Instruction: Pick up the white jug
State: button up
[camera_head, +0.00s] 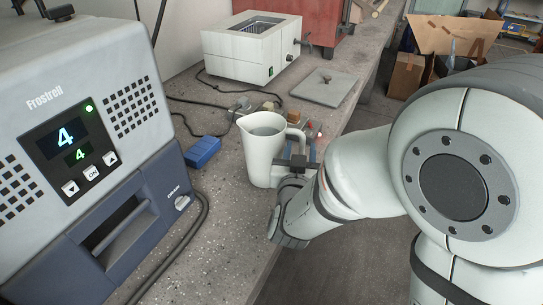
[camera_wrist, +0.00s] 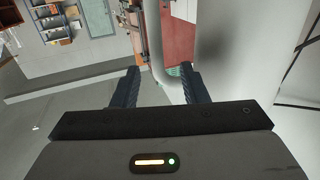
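The white jug (camera_head: 262,152) stands upright on the concrete bench, its spout to the left and its handle (camera_head: 297,137) to the right. Its inside looks grey; I cannot tell whether it holds anything. My gripper (camera_head: 297,163) is at the handle side of the jug, low down, partly hidden by my wrist. In the wrist view my gripper (camera_wrist: 161,70) is open, with a gap between its two dark fingers. The curved jug handle (camera_wrist: 155,45) shows in that gap, and the pale jug body (camera_wrist: 225,50) fills the area to the right. Contact is not clear.
A grey Frostrell machine (camera_head: 80,120) stands at the left. A blue box (camera_head: 203,152) and cables lie left of the jug. Behind are a white bath (camera_head: 250,50) and a flat grey plate (camera_head: 323,87). The bench edge runs just right of the jug.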

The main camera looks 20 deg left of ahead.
aim_at(302, 144)
jog(key=x, duration=0.6)
jog(key=shift+d+f+b, duration=0.1)
jog(key=shift+f+b, duration=0.05)
jog(key=shift+b, duration=0.15)
jog(key=shift+s, duration=0.1)
jog(key=shift+c, duration=0.6)
grip_shut()
dwell(0.5)
